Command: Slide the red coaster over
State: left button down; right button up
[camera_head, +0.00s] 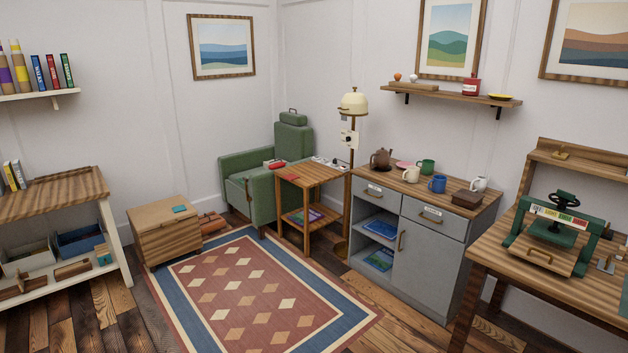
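No coaster can be made out for sure. Neither of my grippers shows in the head view.
A workbench (500,259) with a green press (555,228) stands at the right. A wooden chest (165,233) stands left of the armchair (266,172). The patterned rug (250,290) is clear.

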aim_at(292, 177)
jog(key=i+u, duration=0.35)
jog(key=i, duration=2.2)
